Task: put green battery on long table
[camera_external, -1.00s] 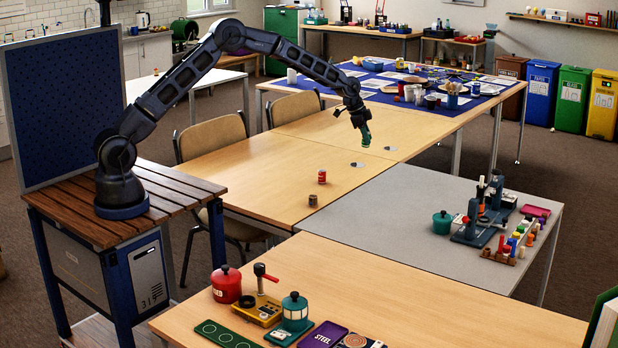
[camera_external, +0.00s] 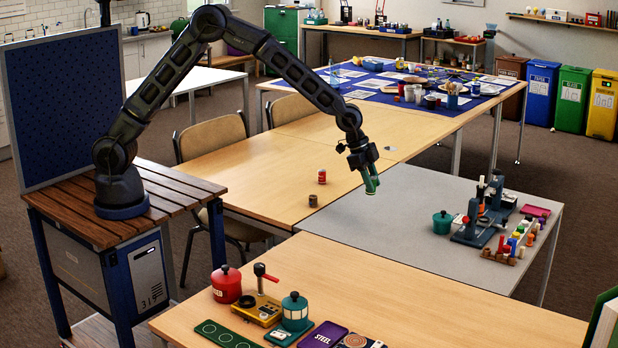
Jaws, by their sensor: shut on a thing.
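The green battery (camera_external: 371,182) is a small upright green cylinder. My gripper (camera_external: 367,172) is shut on it and holds it in the air. In the picture it hangs over the boundary between the light wooden table (camera_external: 275,178) and the grey table (camera_external: 410,215); its exact height cannot be told. A red battery-like can (camera_external: 322,177) and a short brown cylinder (camera_external: 313,200) stand on the wooden table, left of my gripper. Which table the task calls long is not marked.
A teal pot (camera_external: 442,222) and a teal stand with colored pegs (camera_external: 485,220) are on the grey table's right side. The front wooden table (camera_external: 420,300) holds a red pot (camera_external: 226,284), a yellow device (camera_external: 258,309) and a teal canister (camera_external: 295,312). The grey table's middle is clear.

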